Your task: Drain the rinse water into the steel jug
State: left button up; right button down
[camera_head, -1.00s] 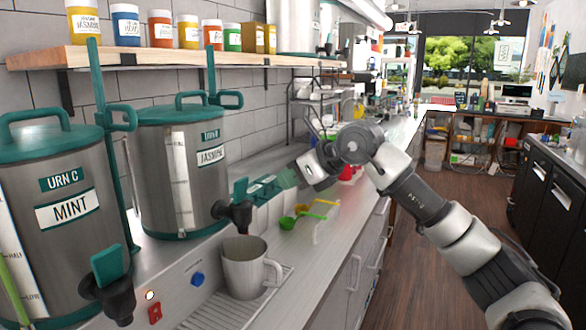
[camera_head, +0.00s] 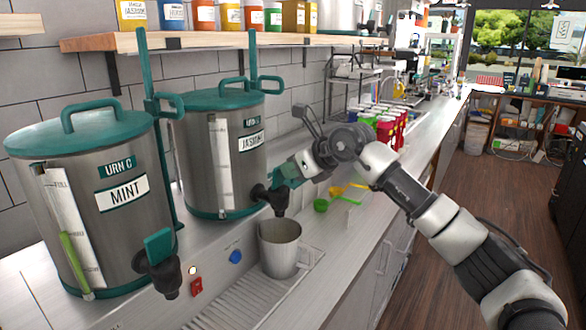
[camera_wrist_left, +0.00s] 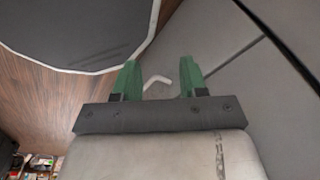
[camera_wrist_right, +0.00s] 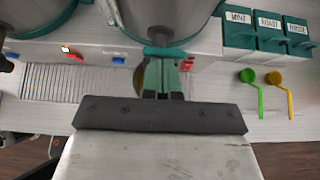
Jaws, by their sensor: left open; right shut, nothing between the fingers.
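The steel jug (camera_head: 281,250) stands upright on the drip tray, under the black tap (camera_head: 270,197) of the urn labelled Jasmine (camera_head: 222,150). My right gripper (camera_head: 284,174) is shut and empty, right at this tap. I see no clear stream of water. My left gripper (camera_wrist_left: 160,80) is open and empty, near grey cabinet fronts above the floor.
The urn labelled Mint (camera_head: 88,205) stands at the left with its own tap (camera_head: 158,262). A red switch (camera_head: 197,287) and blue knob (camera_head: 235,257) are on the panel beside the slatted drip tray (camera_head: 235,312). Green (camera_wrist_right: 250,78) and yellow (camera_wrist_right: 275,80) scoops lie to the right.

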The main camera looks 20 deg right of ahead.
jog(key=shift+r, duration=0.1)
jog(key=g+p, duration=0.1)
jog(key=p, duration=0.1)
jog(key=w+a+r+g+h+p, duration=0.1)
jog(key=shift+w+a+h+p, duration=0.15)
jog(key=shift+w+h+p, duration=0.1)
jog(key=shift+h+p, duration=0.1)
jog(key=shift+w+a+r+b, duration=0.1)
jog(key=shift+w+a+b, duration=0.25)
jog(key=shift+w, duration=0.2)
jog(key=shift+s, duration=0.1)
dwell(6.6)
